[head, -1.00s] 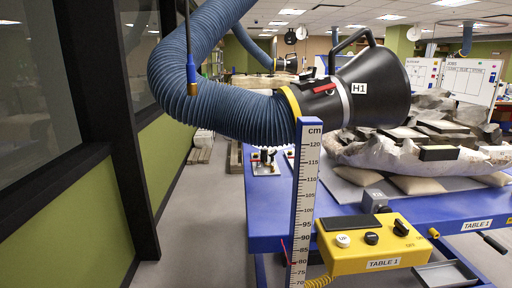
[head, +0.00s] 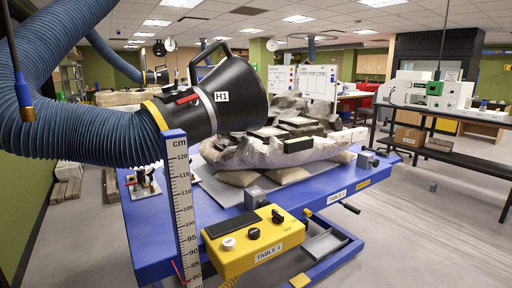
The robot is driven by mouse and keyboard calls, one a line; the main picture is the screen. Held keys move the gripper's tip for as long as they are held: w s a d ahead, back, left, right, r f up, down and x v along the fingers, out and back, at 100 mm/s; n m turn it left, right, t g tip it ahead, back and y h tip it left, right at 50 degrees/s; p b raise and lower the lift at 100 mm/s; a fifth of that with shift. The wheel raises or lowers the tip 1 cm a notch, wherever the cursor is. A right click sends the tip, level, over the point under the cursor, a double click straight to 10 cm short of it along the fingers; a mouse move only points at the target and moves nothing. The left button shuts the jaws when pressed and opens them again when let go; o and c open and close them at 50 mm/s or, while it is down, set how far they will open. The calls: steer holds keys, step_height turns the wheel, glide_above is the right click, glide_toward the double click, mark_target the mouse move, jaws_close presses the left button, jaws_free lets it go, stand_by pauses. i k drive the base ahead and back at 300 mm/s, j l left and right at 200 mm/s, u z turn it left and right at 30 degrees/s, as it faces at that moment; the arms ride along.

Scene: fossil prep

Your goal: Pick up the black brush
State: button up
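I cannot make out a black brush for certain in the head view. Dark block-like pieces, one of them a black block (head: 298,145), lie on the large pale fossil jacket (head: 240,153). The jacket rests on tan sandbags on the blue table (head: 150,232). My gripper is not in view.
A black extraction hood (head: 232,95) on a blue hose (head: 90,137) hangs over the table's left side. A tall centimetre scale (head: 183,205) and yellow control box (head: 250,243) stand at the near edge. A dark bench (head: 450,150) is at right; the grey floor between is mostly clear.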

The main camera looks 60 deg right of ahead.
mark_target(379, 153)
steer(key=z, duration=2.65)
